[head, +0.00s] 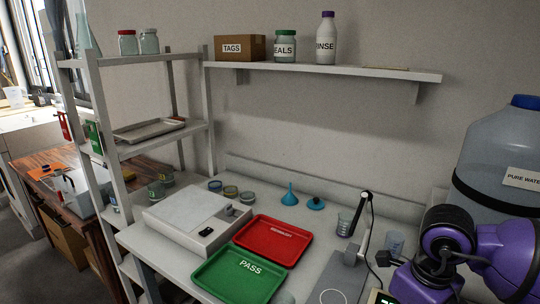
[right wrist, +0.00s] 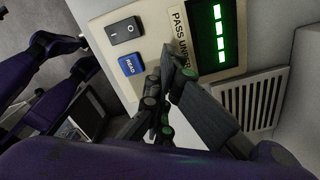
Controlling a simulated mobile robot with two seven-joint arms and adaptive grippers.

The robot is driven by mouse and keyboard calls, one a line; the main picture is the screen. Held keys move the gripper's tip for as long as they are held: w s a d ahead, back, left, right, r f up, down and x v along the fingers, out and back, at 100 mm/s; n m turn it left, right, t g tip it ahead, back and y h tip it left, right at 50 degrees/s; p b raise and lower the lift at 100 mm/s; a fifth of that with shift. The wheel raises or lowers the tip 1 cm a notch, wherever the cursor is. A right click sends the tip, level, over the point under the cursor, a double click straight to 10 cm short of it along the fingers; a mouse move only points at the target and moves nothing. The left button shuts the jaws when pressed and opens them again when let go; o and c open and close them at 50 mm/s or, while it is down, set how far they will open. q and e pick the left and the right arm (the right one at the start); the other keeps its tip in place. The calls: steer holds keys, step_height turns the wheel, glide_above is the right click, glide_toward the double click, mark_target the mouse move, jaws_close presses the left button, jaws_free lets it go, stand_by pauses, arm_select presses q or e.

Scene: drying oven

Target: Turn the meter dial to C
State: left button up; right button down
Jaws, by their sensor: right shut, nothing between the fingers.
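The meter's cream front panel (right wrist: 155,28) fills the upper middle of the right wrist view. It carries a black rocker switch (right wrist: 124,30), a blue READ button (right wrist: 131,64), a label starting "PASS UND" and a lit green display (right wrist: 219,32). My right gripper (right wrist: 166,66) is shut and empty, its fingertips in front of the panel between the button and the display. No dial can be made out; the fingers cover part of the panel. In the head view only the meter's display (head: 384,297) shows at the bottom edge. My left gripper is not in view.
On the bench are a green PASS tray (head: 240,288), a red tray (head: 273,241), a white flat device (head: 178,240), a beaker (head: 345,222) and a black-tipped stand (head: 364,225). A large PURE WATER bottle (head: 490,150) stands at the right. A vent grille (right wrist: 252,100) lies beside the panel.

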steer(key=shift+s+f, duration=0.4)
steer(key=shift+f, duration=0.15)
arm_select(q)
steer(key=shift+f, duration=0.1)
arm_select(e)
steer(key=shift+w, duration=0.1)
steer(key=shift+w+a, duration=0.1)
steer(key=shift+w, duration=0.05)
steer(key=shift+r, duration=0.35)
steer(key=r+p, duration=0.1)
steer(key=r, duration=0.3)
steer(key=r+p, duration=0.1)
steer(key=r, duration=0.1)
steer(key=shift+w+p, duration=0.35)
steer(key=shift+w, duration=0.05)
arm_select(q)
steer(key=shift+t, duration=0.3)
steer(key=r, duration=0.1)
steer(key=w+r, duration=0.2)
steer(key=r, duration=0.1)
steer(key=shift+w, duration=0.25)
arm_select(e)
steer(key=shift+f, duration=0.1)
